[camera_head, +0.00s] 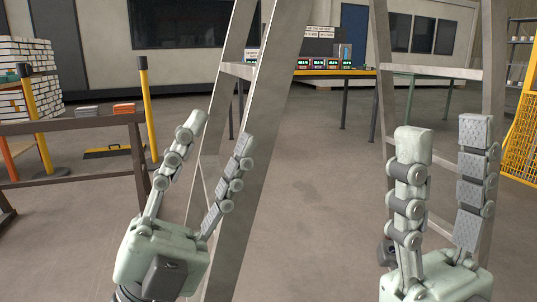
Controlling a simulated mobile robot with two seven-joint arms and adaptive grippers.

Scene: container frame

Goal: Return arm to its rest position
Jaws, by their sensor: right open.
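My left gripper (218,135) is raised in the left half of the head view, tilted to the right. Its two fingers stand apart with nothing between them. My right gripper (444,145) stands upright at the right, its fingers apart and empty. A grey metal frame (237,100) rises right behind the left gripper. Its other upright (384,80) passes behind the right gripper. I cannot tell whether either gripper touches the frame.
A dark low table (75,126) stands at the left, beside stacked boards (28,85) and yellow posts (149,105). A yellow-edged table (340,73) with small displays is far back. A yellow mesh barrier (522,135) is at the right. The floor between the uprights (310,180) is clear.

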